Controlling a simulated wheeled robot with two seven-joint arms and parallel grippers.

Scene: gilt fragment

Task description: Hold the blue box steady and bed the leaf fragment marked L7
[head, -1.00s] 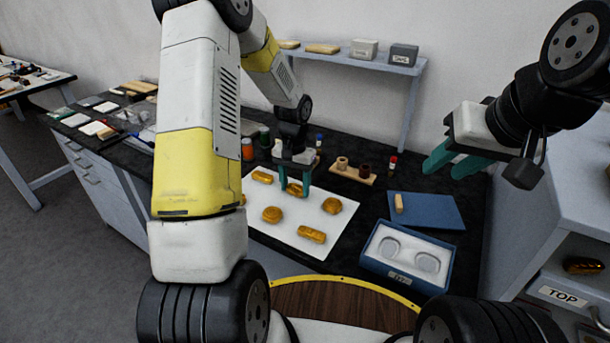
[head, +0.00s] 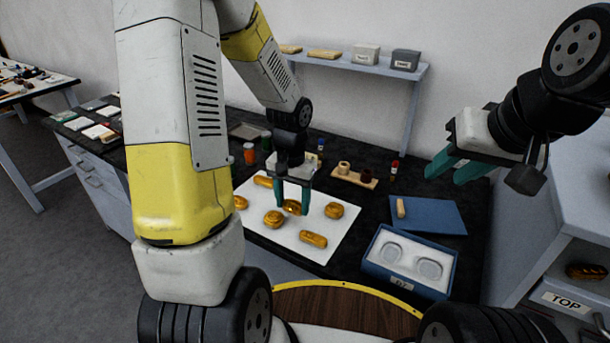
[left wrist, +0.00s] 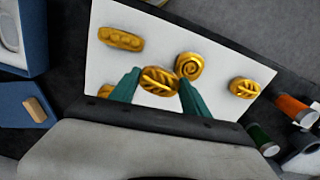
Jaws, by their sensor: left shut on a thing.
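My left gripper (head: 293,205) is shut on a gilt fragment with leaf-like ribs (left wrist: 160,80), over the white board (head: 335,258). I cannot tell whether the fragment is clear of the board. No L7 mark is legible on it. The blue box (head: 374,273) stands at the right of the bench. Its pale insert has two rounded recesses, both looking empty, and its front has a small label I cannot read surely. My right gripper (head: 456,170) is open and empty, above and to the right of the box, not touching it.
Other gilt fragments lie on the board: a spiral one (left wrist: 189,66), a long one (head: 313,240) and another ribbed one (left wrist: 244,87). A blue lid-like panel (head: 440,215) with a tan block lies behind the box. A small rack (head: 354,178) and bottles stand behind.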

